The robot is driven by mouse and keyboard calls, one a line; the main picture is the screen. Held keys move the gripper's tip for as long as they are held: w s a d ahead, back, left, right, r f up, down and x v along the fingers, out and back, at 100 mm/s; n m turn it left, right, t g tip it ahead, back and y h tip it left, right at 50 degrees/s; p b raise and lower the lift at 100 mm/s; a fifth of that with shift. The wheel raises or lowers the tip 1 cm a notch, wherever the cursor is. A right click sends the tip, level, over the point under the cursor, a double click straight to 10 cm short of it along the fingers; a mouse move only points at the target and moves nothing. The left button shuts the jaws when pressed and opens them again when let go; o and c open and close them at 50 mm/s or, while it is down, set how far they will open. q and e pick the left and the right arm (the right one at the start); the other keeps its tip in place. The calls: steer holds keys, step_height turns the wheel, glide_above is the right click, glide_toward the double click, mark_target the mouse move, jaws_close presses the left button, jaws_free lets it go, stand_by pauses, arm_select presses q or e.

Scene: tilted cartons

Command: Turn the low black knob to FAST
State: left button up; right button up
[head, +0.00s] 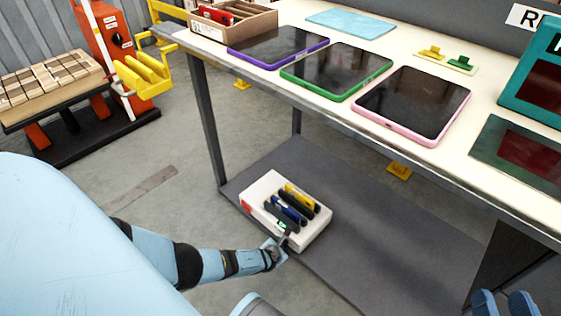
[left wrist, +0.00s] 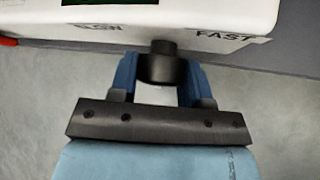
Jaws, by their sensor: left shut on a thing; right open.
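The low black knob (left wrist: 163,64) sticks out from the front of a white unit (left wrist: 220,14). The word FAST is printed to the right of the knob; another label to its left is hard to read. Where the knob points cannot be told. My left gripper (left wrist: 160,78) is shut on the knob, one blue finger on each side. In the head view the white unit (head: 257,197) stands on the low shelf, with my left gripper (head: 281,246) at its near edge. The knob is hidden there. My right gripper (head: 504,304) is open and empty at the bottom right.
The grey low shelf (head: 400,245) is clear right of the unit. Dark, blue and yellow items (head: 292,206) stand in the unit's top. Above, the cream tabletop (head: 335,85) overhangs and carries several tablets. A table leg (head: 206,115) rises behind left.

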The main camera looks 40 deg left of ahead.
arm_select(q)
steer(key=shift+f+m+y, duration=0.1)
steer(key=shift+m+y, duration=0.3)
steer(key=shift+y, duration=0.7)
steer(key=shift+m, duration=0.3)
steer(key=o, duration=0.9)
